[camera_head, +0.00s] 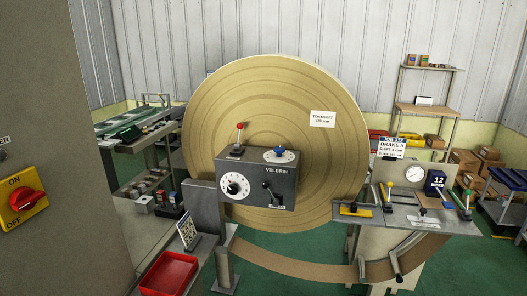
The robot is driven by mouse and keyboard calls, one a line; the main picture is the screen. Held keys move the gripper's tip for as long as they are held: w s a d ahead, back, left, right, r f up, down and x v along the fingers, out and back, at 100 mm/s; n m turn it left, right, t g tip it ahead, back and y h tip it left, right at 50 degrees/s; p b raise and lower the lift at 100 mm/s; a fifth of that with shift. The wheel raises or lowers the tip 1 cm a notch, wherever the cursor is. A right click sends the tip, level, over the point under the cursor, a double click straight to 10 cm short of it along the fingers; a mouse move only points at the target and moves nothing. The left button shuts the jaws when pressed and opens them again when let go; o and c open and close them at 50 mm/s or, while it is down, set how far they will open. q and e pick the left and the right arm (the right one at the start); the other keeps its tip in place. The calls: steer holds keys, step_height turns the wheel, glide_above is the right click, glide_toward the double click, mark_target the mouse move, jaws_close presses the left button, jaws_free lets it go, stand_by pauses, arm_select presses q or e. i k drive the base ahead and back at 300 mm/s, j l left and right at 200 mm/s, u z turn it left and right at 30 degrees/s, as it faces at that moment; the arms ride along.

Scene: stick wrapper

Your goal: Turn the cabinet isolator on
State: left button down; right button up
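The cabinet (75,120) fills the left side of the head view as a large plain grey-brown face. Its isolator is a red rotary handle (25,200) on a yellow plate (14,184). The plate reads ON at the top and OFF at the bottom. The red handle lies roughly sideways between the two words, tilted slightly up to the right; I cannot tell its exact setting. Part of a label and a small dark fitting show above it, cut by the left edge. Neither of my grippers is in view.
A large tan roll (270,90) stands in the middle behind a dark VELBRIN control box (262,180) with a red-tipped lever. A red tray (168,274) sits low beside the cabinet. A bench (408,214) with a gauge and tools is at the right. Green floor shows between.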

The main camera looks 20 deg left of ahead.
mark_target(24, 199)
steer(key=i+u, duration=0.2)
steer(key=u, duration=0.25)
steer(key=i+l+u, duration=0.15)
steer(key=u, duration=0.35)
steer(key=i+l+u, duration=0.15)
steer(key=u, duration=0.3)
steer(key=l+u, duration=0.3)
steer(key=u, duration=0.15)
steer(key=i, duration=0.05)
